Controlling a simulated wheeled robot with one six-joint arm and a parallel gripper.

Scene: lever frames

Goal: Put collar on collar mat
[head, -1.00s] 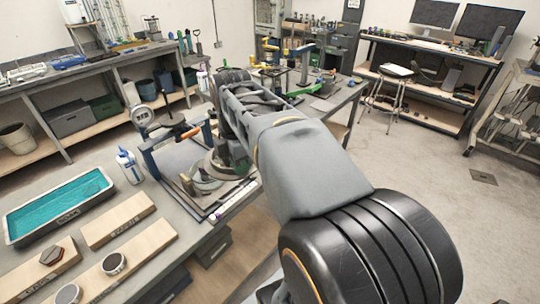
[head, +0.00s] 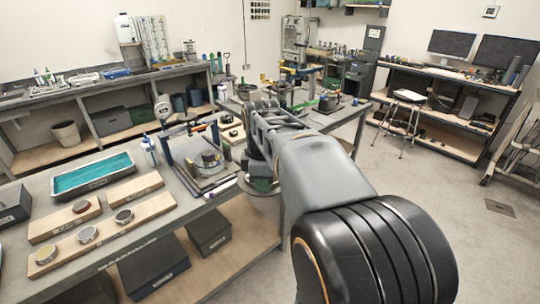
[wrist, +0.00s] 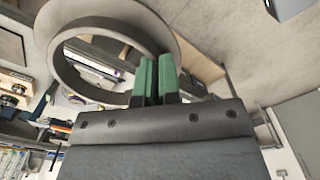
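The collar is a wide grey ring (wrist: 43,32) that fills the upper left of the wrist view. My gripper (wrist: 156,75) has two green fingers close together at the collar's near right rim, and it appears shut on the collar's wall. In the head view the green of my gripper (head: 263,184) shows beyond my arm, with part of the ring around it, just off the right edge of the workbench. I cannot pick out the collar mat for certain; the lettering on the boards is too small to read.
On the workbench (head: 205,218) are a teal-filled tray (head: 92,174), wooden boards (head: 134,187) carrying several small parts, a white bottle (head: 150,150) and a blue-posted fixture (head: 203,165). Another bench stands behind. Open floor (head: 440,220) lies to the right.

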